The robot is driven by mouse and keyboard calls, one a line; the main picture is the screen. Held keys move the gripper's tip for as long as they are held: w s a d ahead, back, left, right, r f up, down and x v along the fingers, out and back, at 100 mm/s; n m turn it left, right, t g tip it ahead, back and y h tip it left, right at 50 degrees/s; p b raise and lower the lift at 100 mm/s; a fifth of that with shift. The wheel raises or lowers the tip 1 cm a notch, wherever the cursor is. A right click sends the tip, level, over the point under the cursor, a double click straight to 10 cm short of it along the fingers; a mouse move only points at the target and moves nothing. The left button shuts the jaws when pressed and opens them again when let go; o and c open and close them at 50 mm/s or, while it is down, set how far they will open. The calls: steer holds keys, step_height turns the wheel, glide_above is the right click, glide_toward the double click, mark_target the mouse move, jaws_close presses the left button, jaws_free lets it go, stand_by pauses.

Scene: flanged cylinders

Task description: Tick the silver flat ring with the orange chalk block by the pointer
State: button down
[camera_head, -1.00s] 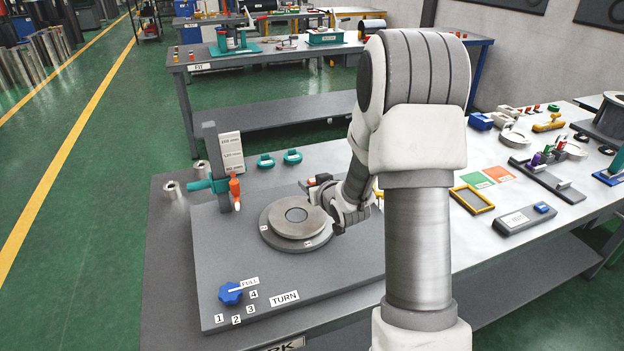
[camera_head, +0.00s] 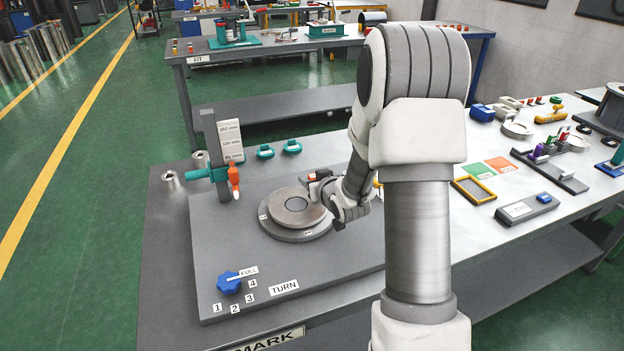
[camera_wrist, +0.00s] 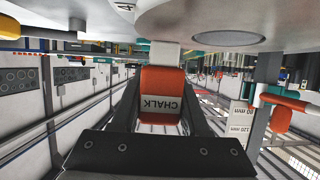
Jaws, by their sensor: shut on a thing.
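The silver flat ring (camera_head: 297,205) lies on a round grey turntable on the grey fixture plate. In the wrist view the ring's disc (camera_wrist: 190,14) fills the top edge, and the picture looks upside down. My gripper (camera_head: 318,180) is at the right rim of the ring. It is shut on the orange chalk block (camera_wrist: 162,104), marked CHALK, between its two fingers. The block's pale tip (camera_wrist: 165,54) reaches toward the disc; I cannot tell whether it touches. The likely pointer, an orange piece with a white tip (camera_head: 233,179), hangs from a teal arm on the post left of the ring.
A blue knob (camera_head: 229,284) sits at the plate's front left by number labels and a TURN label. A height scale (camera_head: 230,140) stands on the post. A yellow-framed tray (camera_head: 473,189) is to the right.

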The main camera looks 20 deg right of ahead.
steer(key=shift+f+b, duration=0.4)
steer(key=shift+b, duration=0.1)
stand_by(0.8)
steer(key=shift+d, duration=0.55)
steer(key=shift+r, duration=0.1)
step_height(320, 180, up, 7)
steer(key=p, duration=0.4)
stand_by(0.4)
steer(key=shift+a, duration=0.1)
